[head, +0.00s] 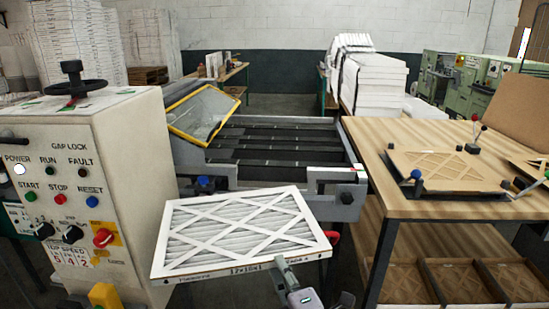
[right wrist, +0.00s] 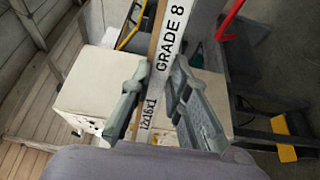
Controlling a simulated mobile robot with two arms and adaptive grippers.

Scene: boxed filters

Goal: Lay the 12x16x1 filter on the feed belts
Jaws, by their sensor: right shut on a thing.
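The 12x16x1 filter (head: 240,232) is a white pleated panel with a diamond lattice. In the head view it is held roughly flat in front of the feed belts (head: 275,145), apart from them. My right gripper (head: 285,265) is shut on its near edge. In the right wrist view the fingers of this gripper (right wrist: 155,95) close on both sides of the filter's edge (right wrist: 166,60), which reads "GRADE 8" and "12x16x1". The feed belts are dark strips between grey rails and look bare. My left gripper is not in view.
A control cabinet (head: 130,190) with buttons and a handwheel stands at left. A yellow-framed clear guard (head: 205,113) is tilted up at the belts' left. A wooden table (head: 425,200) with a fixture (head: 450,172) stands close at right. White stacks (head: 370,80) stand behind.

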